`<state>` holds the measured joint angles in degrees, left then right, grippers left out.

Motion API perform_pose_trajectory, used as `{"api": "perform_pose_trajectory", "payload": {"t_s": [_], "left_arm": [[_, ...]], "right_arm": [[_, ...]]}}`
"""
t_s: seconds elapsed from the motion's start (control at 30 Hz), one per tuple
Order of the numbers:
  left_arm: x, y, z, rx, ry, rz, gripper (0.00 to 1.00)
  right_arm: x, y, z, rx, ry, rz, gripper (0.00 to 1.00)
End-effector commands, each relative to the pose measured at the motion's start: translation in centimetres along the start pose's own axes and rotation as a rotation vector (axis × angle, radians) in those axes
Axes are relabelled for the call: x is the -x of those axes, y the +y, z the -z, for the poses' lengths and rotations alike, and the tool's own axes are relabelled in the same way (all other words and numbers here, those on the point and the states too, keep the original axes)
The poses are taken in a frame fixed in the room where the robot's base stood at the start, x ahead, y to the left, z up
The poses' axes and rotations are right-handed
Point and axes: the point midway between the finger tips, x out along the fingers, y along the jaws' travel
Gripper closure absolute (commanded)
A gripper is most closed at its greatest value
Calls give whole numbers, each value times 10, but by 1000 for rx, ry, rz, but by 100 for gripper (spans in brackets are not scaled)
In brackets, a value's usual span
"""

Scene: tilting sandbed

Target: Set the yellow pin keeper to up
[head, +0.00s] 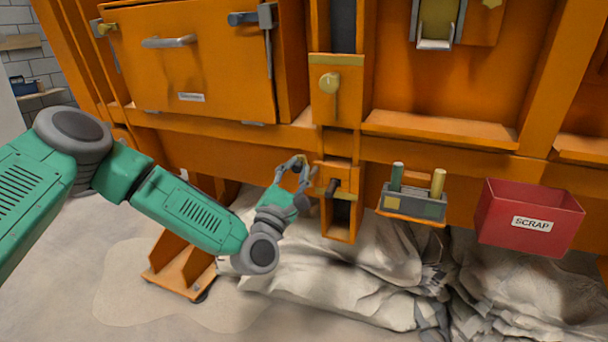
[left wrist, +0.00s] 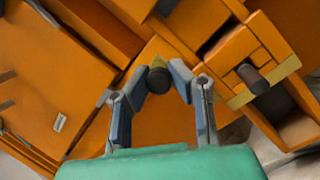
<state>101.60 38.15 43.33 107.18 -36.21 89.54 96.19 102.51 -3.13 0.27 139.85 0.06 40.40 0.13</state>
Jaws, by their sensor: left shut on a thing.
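My left gripper (head: 297,168) is at the orange frame, just left of a small orange box (head: 340,222) with a dark pin (head: 332,187) and a yellow band. In the left wrist view the fingers (left wrist: 157,84) are closed around a dark round knob (left wrist: 158,80). A small yellow part (left wrist: 157,62), likely the yellow pin keeper, shows right behind the knob; its direction is mostly hidden. The dark pin also shows in the left wrist view (left wrist: 252,78), to the right, apart from the fingers. My right gripper is out of view.
Above is a yellow plate with a knob (head: 329,83). To the right are a grey holder (head: 413,205) with a green and a yellow cylinder, and a red SCRAP bin (head: 529,217). An orange door (head: 195,70) is at upper left. Grey covered heaps (head: 340,285) lie below.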

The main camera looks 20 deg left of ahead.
Motion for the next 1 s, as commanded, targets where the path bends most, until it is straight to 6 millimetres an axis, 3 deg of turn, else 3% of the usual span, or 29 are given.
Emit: {"api": "perform_pose_trajectory", "payload": {"t_s": [0.03, 0.53, 0.57, 0.6, 0.87, 1.0], "left_arm": [[4, -1, 7, 2, 15, 1, 100], [6, -1, 9, 16, 22, 0, 100], [6, -1, 9, 16, 22, 1, 77], [6, -1, 8, 16, 22, 1, 72], [5, 1, 5, 19, 14, -3, 72], [16, 0, 5, 20, 15, -3, 72]], "right_arm": [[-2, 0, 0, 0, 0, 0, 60], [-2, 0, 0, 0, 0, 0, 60], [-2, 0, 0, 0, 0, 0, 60], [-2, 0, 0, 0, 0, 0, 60], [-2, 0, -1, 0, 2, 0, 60], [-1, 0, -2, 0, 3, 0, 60]]}}
